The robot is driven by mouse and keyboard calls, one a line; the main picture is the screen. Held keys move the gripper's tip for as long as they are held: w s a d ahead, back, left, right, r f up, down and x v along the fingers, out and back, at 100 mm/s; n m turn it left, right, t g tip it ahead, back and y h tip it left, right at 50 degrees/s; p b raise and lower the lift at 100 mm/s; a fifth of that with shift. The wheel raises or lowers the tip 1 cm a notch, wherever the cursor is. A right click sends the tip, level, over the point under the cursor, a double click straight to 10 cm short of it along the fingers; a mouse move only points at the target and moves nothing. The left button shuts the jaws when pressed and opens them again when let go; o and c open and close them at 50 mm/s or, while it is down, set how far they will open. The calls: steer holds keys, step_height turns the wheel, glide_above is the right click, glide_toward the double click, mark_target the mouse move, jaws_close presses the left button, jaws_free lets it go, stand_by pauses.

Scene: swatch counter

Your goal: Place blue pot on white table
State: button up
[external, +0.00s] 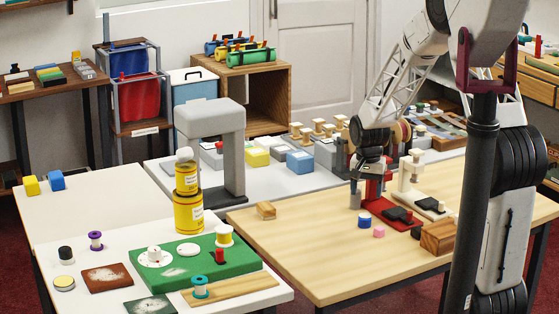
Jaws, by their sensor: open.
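The blue pot (364,221) is a small blue cylinder with a pale top. It stands on the light wooden table (300,255), left of a black-and-red press. The white table (60,232) is at the lower left and carries several items, with bare white surface between them. My gripper (370,170) is above and behind the blue pot, beside the press, and is open. It is apart from the pot. Its fingertips are small and partly lost against the red and grey parts behind.
A pink pot (379,232) stands close to the blue pot. A wooden block (437,238) and a small block (266,210) also lie on the wooden table. On the white table are a green board (185,278) and stacked yellow tins (188,212). A grey arch (232,150) rises behind.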

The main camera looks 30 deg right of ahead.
steer(key=shift+r, duration=1.45)
steer(key=s+a+r+n+t, duration=0.15)
steer(key=s+a+r, duration=0.25)
steer(key=s+r, duration=0.45)
steer(key=s+a+r+n, duration=0.3)
steer(key=s+a+r, duration=0.1)
steer(key=s+r, duration=0.4)
steer(key=s+a+r+n, duration=0.1)
steer(key=s+n, duration=0.1)
steer(key=s, duration=0.7)
steer(key=s+a+r+n+t, duration=0.1)
steer(key=s+a+n, duration=0.1)
steer(key=s, duration=0.8)
steer(key=shift+s+a+r, duration=0.2)
steer(key=shift+s+a, duration=0.05)
steer(key=shift+a, duration=0.05)
steer(key=shift+o, duration=0.6)
